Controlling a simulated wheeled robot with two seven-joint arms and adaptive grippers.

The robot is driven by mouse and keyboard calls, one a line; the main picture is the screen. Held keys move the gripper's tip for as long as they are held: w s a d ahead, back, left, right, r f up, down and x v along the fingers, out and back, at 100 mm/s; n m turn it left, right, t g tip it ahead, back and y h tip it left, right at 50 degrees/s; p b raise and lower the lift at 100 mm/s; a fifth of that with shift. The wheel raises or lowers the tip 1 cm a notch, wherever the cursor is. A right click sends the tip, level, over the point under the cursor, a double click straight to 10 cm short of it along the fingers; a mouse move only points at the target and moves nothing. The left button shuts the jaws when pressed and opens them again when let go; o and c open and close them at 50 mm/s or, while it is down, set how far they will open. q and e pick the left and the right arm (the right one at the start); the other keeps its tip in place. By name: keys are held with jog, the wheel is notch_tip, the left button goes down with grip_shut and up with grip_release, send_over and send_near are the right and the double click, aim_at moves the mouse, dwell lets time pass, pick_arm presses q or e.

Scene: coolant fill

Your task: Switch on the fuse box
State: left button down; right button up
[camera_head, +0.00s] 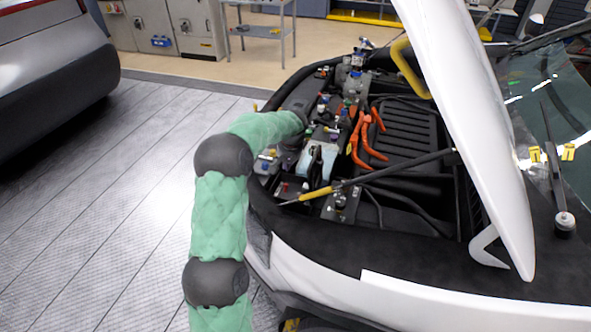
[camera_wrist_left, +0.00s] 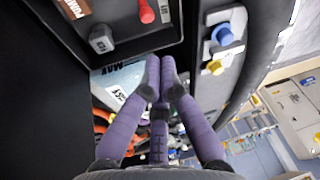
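In the left wrist view, the black fuse box (camera_wrist_left: 160,43) fills the upper left. The fingers are not clear there. My right gripper is out of view.
A pale coolant tank (camera_wrist_left: 124,78) marked MAX lies behind the fingers. A blue-capped fitting (camera_wrist_left: 223,34) and a black hose are to the right. The raised white hood (camera_head: 470,110) and its prop rod (camera_head: 370,176) cross the bay. Orange cables (camera_head: 362,140) lie beyond.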

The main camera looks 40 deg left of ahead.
aim_at(286, 188)
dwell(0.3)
pick_arm(q)
jog(key=b+x, duration=0.2)
jog(key=x, duration=0.8)
jog(key=shift+w, duration=0.1)
